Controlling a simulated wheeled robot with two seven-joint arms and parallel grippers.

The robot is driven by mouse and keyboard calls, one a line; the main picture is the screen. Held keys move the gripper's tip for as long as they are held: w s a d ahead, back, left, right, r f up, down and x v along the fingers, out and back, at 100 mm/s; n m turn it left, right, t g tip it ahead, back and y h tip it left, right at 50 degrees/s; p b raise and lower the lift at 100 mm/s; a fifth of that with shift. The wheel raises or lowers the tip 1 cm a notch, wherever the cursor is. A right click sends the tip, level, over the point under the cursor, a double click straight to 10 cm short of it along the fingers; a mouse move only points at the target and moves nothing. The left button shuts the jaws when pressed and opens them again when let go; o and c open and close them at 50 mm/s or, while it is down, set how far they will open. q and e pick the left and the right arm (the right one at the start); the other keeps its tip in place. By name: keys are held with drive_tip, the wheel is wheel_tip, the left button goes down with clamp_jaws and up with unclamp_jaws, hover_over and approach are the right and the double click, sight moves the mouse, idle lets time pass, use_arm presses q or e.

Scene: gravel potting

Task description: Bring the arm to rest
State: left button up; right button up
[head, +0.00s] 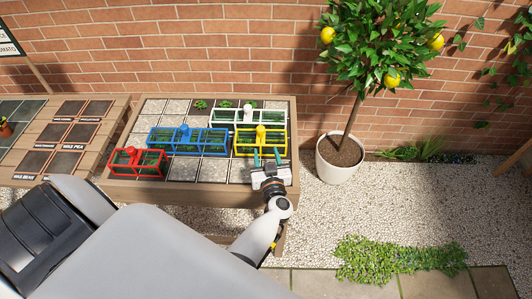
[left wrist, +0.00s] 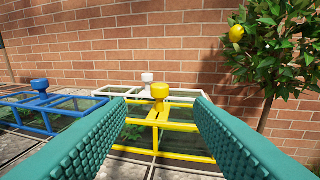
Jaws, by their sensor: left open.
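My left gripper (head: 267,157) is at the front right of the wooden table (head: 195,190), its teal fingers pointing toward the back. It is open. In the left wrist view the two fingers (left wrist: 158,112) stand wide apart, with the yellow frame (left wrist: 172,140) and its knob showing beyond and between them. No held object shows between the fingers. The yellow frame also shows in the head view (head: 261,140), just behind the fingertips. My right gripper is not in view.
A white frame (head: 247,115), a blue frame (head: 187,140) and a red frame (head: 138,162) stand on the tiled tabletop. A potted lemon tree (head: 341,165) is to the right. A brick wall (head: 200,50) runs behind. Gravel (head: 430,205) lies open at right.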

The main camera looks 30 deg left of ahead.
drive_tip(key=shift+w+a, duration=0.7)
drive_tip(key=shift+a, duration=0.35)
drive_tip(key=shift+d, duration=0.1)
